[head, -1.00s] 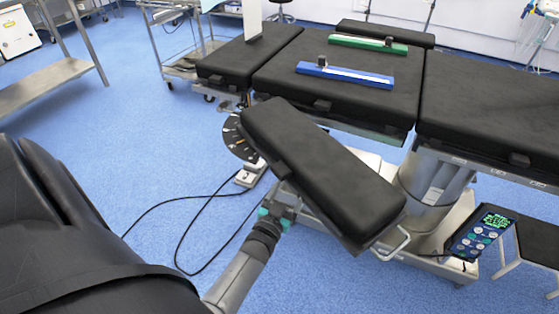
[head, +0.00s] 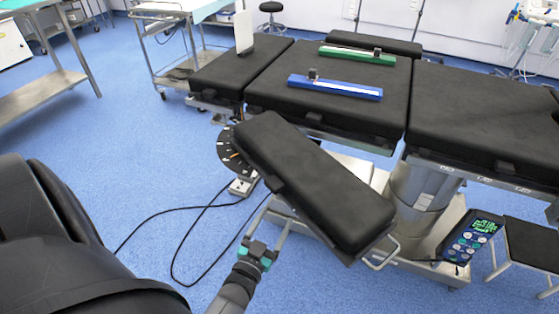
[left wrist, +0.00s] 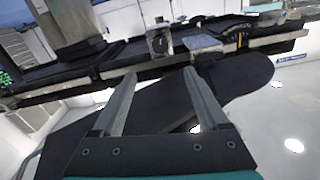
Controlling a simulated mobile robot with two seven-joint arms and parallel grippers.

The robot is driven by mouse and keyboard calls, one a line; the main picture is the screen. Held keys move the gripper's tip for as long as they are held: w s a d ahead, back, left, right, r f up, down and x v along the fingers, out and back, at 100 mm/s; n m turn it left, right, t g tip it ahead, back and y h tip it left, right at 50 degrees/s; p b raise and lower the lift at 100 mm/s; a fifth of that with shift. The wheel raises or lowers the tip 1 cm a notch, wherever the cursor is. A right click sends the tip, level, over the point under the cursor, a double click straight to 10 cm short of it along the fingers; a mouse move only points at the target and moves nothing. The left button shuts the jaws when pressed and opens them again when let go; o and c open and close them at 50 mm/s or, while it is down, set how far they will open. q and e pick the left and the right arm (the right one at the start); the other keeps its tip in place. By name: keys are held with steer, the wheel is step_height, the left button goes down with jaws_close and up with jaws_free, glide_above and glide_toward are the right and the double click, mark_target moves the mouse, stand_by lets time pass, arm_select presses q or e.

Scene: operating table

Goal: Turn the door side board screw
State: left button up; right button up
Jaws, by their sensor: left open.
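A padded black arm board (head: 315,180) juts from the near side of the operating table. My left gripper (head: 275,214), teal at its base, is just off the board's near left edge, its fingers apart and empty. In the left wrist view the spread fingers (left wrist: 160,74) point toward the underside of the black board (left wrist: 240,80). Beyond them is a metal clamp block with a dark round knob (left wrist: 158,43), apart from the fingers; it looks like the board screw. In the head view I cannot make out this screw. My right gripper is not in view.
The table top (head: 440,105) carries a blue bar (head: 335,87) and a green bar (head: 357,55). A dark dial disc (head: 228,150) is left of the board. Black cables (head: 175,240) lie on the floor.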

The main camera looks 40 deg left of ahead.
arm_select(q)
steer(key=s+d+f+m+g+h+p, duration=0.1)
steer(key=s+d+f+g+h+p, duration=0.2)
steer(key=f, duration=0.4)
steer(key=s+d+f+g+p, duration=0.1)
steer(key=s+d+f+g, duration=0.25)
steer(key=f, duration=0.25)
steer(key=s+f+m+g+p, duration=0.1)
steer(key=s+f+g, duration=0.3)
steer(key=s, duration=0.6)
steer(key=s+a+f+m+g+p, duration=0.1)
steer(key=s+f+g, duration=0.3)
steer(key=s, duration=0.6)
steer(key=shift+s+a+f+g, duration=0.2)
steer(key=shift+a+f+g, duration=0.1)
steer(key=shift+g, duration=0.15)
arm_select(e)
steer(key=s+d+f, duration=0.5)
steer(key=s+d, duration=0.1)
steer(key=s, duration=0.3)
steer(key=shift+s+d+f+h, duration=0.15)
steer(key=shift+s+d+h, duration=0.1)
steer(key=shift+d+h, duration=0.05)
